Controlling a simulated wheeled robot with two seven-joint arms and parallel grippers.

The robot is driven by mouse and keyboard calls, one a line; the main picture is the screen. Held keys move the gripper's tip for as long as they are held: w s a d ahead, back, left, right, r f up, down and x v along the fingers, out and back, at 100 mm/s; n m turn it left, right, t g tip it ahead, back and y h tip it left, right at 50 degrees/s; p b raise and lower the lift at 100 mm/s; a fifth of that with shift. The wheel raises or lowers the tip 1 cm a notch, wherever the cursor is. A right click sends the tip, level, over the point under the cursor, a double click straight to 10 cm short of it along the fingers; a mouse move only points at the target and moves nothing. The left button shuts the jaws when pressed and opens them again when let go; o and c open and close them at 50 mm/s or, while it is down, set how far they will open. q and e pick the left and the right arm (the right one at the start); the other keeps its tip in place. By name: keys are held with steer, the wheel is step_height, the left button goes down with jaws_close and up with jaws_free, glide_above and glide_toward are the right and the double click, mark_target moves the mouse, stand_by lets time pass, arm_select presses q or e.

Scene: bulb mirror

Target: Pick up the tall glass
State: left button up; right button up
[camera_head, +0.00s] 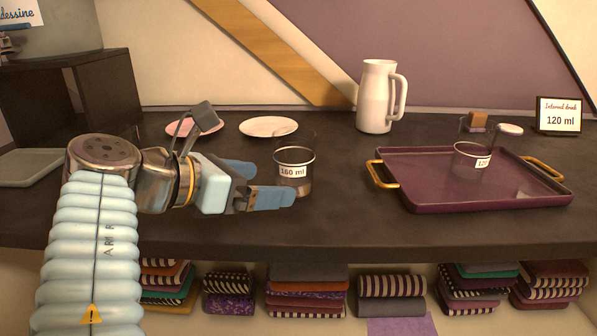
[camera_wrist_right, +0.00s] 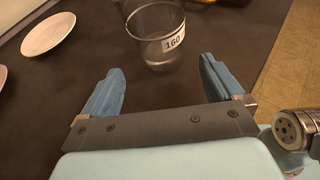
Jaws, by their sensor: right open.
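A clear tall glass (camera_head: 293,160) with a dark band and a "160 ml" label stands upright on the dark counter, left of the tray. It also shows in the right wrist view (camera_wrist_right: 152,28), just beyond the fingertips and roughly centred between them. My right gripper (camera_head: 270,184) is open and empty, with its blue fingers pointing at the glass from the left. In the right wrist view the open fingers (camera_wrist_right: 163,70) have a clear gap between them. A second glass (camera_head: 470,152), with a label reading "120", stands on the tray. My left gripper is not in view.
A purple tray (camera_head: 430,187) with gold handles lies to the right. A white jug (camera_head: 376,97) stands at the back. A white plate (camera_head: 268,126) and a pink plate (camera_head: 194,126) lie behind the gripper. A "120 ml" sign (camera_head: 559,116) stands at far right.

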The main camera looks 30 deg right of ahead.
mark_target(280, 178)
steer(key=x, duration=0.7)
steer(key=shift+s+d+r, duration=0.15)
steer(key=shift+d+r, duration=0.1)
steer(key=shift+r, duration=0.15)
steer(key=shift+c, duration=0.2)
steer(key=c, duration=1.1)
steer(key=shift+c, duration=0.2)
steer(key=shift+r, duration=0.1)
